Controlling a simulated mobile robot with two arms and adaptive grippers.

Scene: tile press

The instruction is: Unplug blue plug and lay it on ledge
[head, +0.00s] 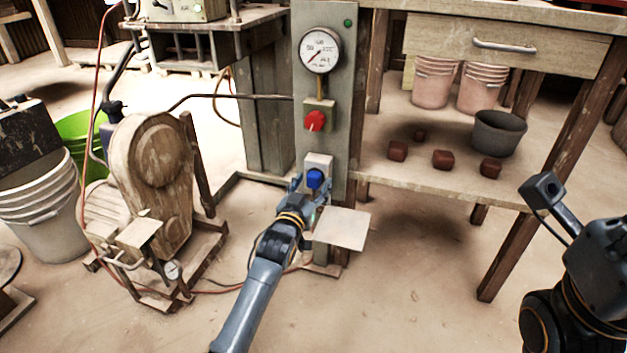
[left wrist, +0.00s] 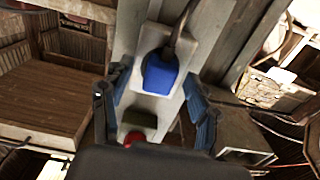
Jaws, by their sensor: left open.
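The blue plug (head: 315,178) sits in a pale socket box (head: 318,160) low on the grey-green post. The ledge (head: 342,228), a flat pale plate, sticks out below and to the right of it and is bare. My left gripper (head: 311,188) is open at the plug. In the left wrist view, its blue-padded fingers (left wrist: 157,80) stand on either side of the plug (left wrist: 160,76), with visible gaps. A dark cord runs from the plug there. Part of my right arm shows at the right edge; its fingers are not visible.
Above the socket on the post are a red knob (head: 315,121) and a round gauge (head: 320,50). A wooden bench (head: 440,185) with a grey pot (head: 498,132) and several brown blocks stands right. A wooden machine (head: 155,180) and white buckets (head: 45,210) stand left.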

